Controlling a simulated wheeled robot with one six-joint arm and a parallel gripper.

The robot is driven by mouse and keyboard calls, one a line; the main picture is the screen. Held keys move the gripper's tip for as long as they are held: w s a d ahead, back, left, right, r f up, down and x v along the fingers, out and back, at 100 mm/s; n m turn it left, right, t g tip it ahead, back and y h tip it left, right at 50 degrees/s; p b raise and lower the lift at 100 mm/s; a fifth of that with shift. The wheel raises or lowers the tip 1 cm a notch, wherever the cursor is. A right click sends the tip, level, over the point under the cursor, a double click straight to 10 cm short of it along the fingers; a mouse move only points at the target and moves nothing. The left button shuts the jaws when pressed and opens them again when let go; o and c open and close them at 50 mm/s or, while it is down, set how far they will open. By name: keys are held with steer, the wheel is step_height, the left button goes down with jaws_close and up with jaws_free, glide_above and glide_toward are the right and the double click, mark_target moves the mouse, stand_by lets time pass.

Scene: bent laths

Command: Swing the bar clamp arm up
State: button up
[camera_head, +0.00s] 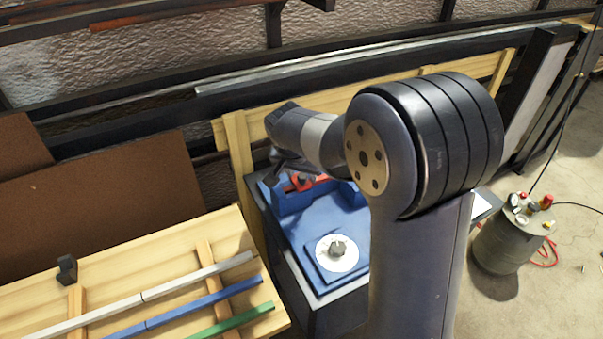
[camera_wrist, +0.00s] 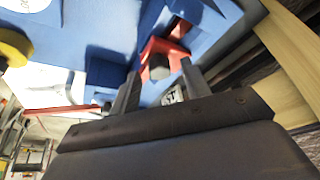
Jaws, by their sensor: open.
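The bar clamp arm is a red piece (camera_head: 303,183) on the blue bending machine (camera_head: 316,225), partly hidden under my gripper (camera_head: 290,168) in the head view. In the wrist view the red clamp arm (camera_wrist: 176,47) carries a dark knob (camera_wrist: 159,68). My gripper (camera_wrist: 160,70) is open, with one finger on each side of the knob in the picture. I cannot tell whether either finger touches it.
A white dial with a dark knob (camera_head: 337,252) sits on the front of the machine. A wooden table (camera_head: 150,262) with white, blue and green laths stands at left. A grey drum (camera_head: 510,245) stands at right. Wooden rails (camera_head: 350,95) run close behind the machine.

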steer(key=shift+w+f, duration=0.1)
steer(key=shift+f, duration=0.05)
jaws_close()
stand_by(0.4)
